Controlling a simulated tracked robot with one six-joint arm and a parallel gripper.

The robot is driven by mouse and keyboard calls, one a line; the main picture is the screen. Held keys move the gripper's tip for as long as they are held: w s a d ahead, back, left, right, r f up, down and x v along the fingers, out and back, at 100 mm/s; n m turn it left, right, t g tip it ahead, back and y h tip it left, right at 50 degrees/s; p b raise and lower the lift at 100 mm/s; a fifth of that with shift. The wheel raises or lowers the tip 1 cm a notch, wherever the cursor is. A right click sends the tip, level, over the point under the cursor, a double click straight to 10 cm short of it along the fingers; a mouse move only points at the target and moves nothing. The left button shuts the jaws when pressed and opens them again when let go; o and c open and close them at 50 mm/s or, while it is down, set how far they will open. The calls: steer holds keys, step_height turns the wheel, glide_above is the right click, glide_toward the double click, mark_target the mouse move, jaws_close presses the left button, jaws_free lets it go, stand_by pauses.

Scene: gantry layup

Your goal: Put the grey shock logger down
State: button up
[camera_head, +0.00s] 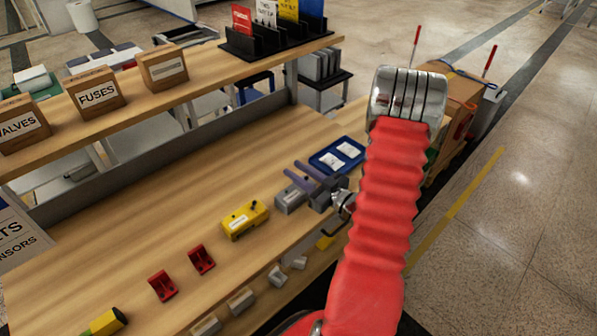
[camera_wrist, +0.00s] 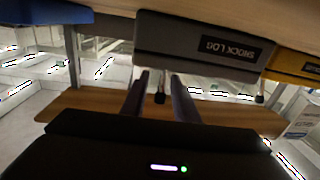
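The grey shock logger (camera_head: 290,199) is a grey box beside the blue tray, seemingly resting on the wooden bench. In the wrist view my gripper (camera_wrist: 158,80) has one finger on each side of a knob, with a gap visible on both sides. The fingers hide part of the logger in the head view.
A yellow box (camera_head: 245,220) stands left of the logger. A blue tray (camera_head: 319,164) with white packets lies to its right. Two red brackets (camera_head: 201,260) stand farther left. A shelf (camera_head: 205,78) with labelled boxes runs behind. Bare bench (camera_head: 190,200) lies behind the logger.

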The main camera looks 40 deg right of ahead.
steer(key=shift+s, duration=0.1)
steer(key=s, duration=0.4)
steer(key=s+d, duration=0.1)
steer(key=s, duration=0.6)
steer(key=shift+s+d, duration=0.2)
steer(key=shift+s, duration=0.15)
stand_by(0.6)
